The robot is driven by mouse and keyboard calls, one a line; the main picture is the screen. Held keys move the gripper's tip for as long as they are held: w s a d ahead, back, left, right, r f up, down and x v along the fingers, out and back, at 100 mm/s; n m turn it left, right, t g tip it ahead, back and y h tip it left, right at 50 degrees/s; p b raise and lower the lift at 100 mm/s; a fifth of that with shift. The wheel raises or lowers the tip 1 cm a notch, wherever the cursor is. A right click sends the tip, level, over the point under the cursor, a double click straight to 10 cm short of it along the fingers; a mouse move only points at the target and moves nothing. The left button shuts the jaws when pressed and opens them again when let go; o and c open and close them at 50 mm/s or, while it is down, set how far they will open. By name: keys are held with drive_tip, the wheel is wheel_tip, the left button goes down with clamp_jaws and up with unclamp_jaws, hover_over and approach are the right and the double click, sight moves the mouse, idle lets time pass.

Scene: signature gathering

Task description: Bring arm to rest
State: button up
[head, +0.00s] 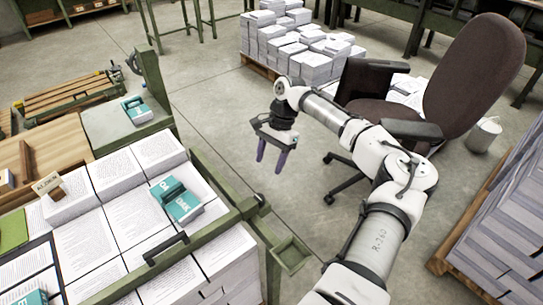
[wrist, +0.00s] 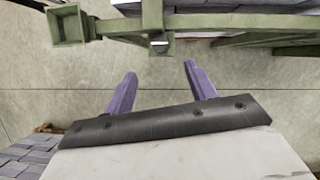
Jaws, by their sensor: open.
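My gripper (head: 271,161) hangs from my outstretched arm over the bare floor, to the right of the green-framed table with paper stacks. Its two purple fingers point down and stand apart with nothing between them. In the wrist view, my gripper (wrist: 158,78) also shows open and empty, with the grey floor beneath and the green frame (wrist: 120,27) along the top. My arm reaches up from the bottom right of the head view, bent at the elbow.
The green-framed table (head: 226,222) holds paper stacks and teal-labelled blocks (head: 176,201). A small green tray (head: 291,253) juts from its corner. A brown office chair (head: 470,75) stands behind my arm. A pallet of paper (head: 510,215) is at right. Floor near the gripper is clear.

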drive_tip(key=shift+v, duration=1.05)
